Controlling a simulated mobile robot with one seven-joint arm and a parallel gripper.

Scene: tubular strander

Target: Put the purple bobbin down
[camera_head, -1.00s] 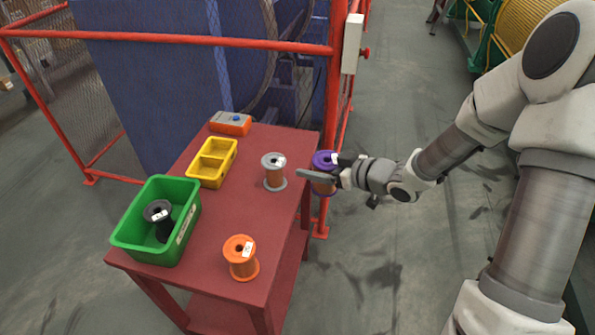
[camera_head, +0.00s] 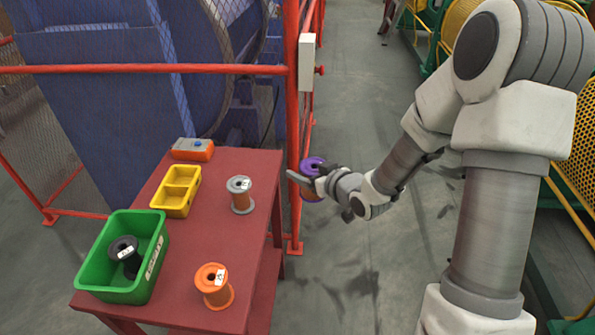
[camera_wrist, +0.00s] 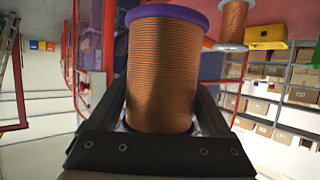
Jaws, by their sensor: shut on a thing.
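The purple bobbin (camera_head: 312,165) has purple flanges and a copper-coloured winding. My gripper (camera_head: 308,183) is shut on it and holds it in the air, to the right of the red table (camera_head: 195,225). In the wrist view the purple bobbin (camera_wrist: 162,75) fills the middle, between the two dark fingers of my gripper (camera_wrist: 160,110). Part of the bobbin is hidden behind the gripper in the head view.
On the table stand a grey bobbin (camera_head: 240,195), an orange bobbin (camera_head: 214,286), a yellow tray (camera_head: 176,191), an orange box (camera_head: 192,149) and a green bin (camera_head: 150,262) holding a black bobbin (camera_head: 124,250). A red fence post (camera_head: 292,120) rises behind. The table's centre is clear.

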